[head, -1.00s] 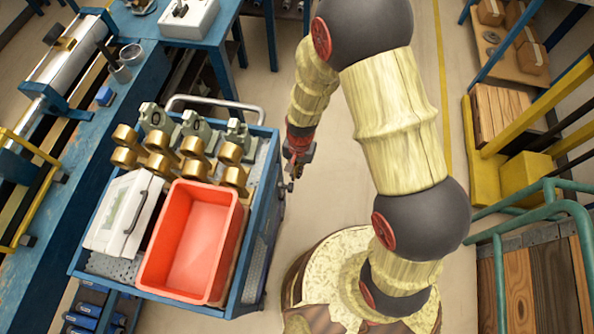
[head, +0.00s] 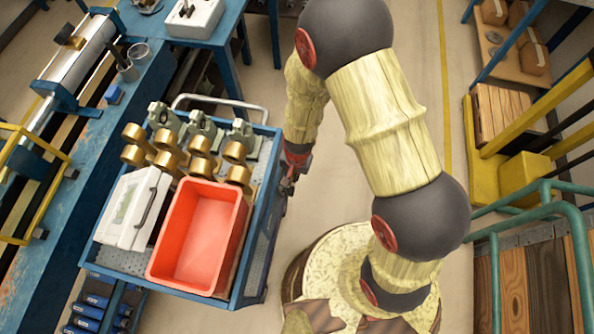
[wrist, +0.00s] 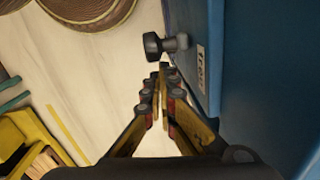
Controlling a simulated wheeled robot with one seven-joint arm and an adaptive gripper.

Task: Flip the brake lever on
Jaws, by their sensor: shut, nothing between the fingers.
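The brake lever (wrist: 153,46) is a short metal stem with a black knob on the side of the blue cart (wrist: 236,65). In the wrist view it juts out to the left from the panel, beside a small white label (wrist: 202,68). My gripper (wrist: 160,78) is shut and empty, its tips just below the lever in that view. Whether the tips touch it, I cannot tell. In the head view my gripper (head: 287,187) is low at the right side of the cart (head: 258,250), and the lever is not clearly visible there.
On the cart are a red bin (head: 198,232), a white case (head: 132,207) and several brass weights (head: 200,155). A blue workbench (head: 80,145) stands to the left. Green rails (head: 540,195) and yellow posts (head: 540,120) are at the right. Some floor (head: 335,180) is clear beside the cart.

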